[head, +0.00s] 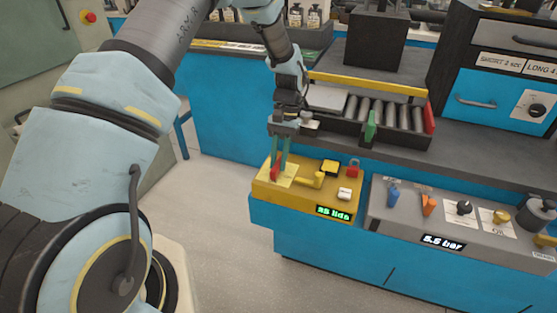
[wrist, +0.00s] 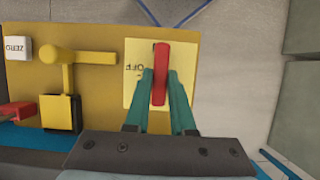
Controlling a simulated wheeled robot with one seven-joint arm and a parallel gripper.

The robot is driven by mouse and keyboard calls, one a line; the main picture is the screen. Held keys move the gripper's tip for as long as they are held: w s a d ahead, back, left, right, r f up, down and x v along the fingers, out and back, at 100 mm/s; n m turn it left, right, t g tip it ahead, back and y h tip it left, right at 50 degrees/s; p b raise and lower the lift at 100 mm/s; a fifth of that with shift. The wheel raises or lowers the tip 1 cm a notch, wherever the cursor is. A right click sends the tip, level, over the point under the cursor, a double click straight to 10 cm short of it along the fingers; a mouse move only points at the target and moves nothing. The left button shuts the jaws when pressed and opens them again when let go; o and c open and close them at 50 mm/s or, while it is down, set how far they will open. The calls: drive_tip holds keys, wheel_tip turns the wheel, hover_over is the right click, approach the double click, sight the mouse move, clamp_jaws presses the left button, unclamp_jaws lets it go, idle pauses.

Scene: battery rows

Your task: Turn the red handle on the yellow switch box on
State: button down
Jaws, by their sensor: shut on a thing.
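The yellow switch box (head: 267,195) sits on the blue bench's front left corner in the head view; its top also fills the left of the wrist view (wrist: 105,22). The red handle (wrist: 161,72) stands on a pale label plate (wrist: 133,92) marked OFF. In the head view the red handle (head: 275,172) is partly covered by the fingers. My gripper (head: 280,172) reaches down from above, and its green fingers (wrist: 160,90) are shut on the red handle, one on each side. The lettering at the handle's far end is not readable.
A grey panel (head: 400,228) with several knobs stands to the right. A roller conveyor (head: 375,118) lies behind. Floor is clear to the left.

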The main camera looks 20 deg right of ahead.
drive_tip(key=c, duration=0.8)
unclamp_jaws()
drive_tip(key=shift+o, duration=0.2)
drive_tip(key=b+v, duration=0.2)
drive_tip(key=v, duration=0.8)
drive_tip(key=shift+r, duration=0.4)
drive_tip(key=shift+d, duration=0.1)
drive_tip(key=w+a+r+n+t+h, duration=0.2)
drive_tip(key=a+r+n, duration=0.1)
drive_tip(key=a, duration=1.3)
drive_tip(key=s+a+n+t, duration=0.1)
drive_tip(key=s+a, duration=0.3)
drive_tip(key=a, duration=0.4)
drive_tip(key=s+a+n+t+h, duration=0.1)
drive_tip(key=s+a+n+t, duration=0.1)
drive_tip(key=s+a, duration=0.3)
drive_tip(key=a+r+n, duration=0.1)
drive_tip(key=a, duration=0.3)
drive_tip(key=shift+s+a+n, duration=0.2)
drive_tip(key=shift+a+n, duration=0.05)
drive_tip(key=shift+n, duration=0.05)
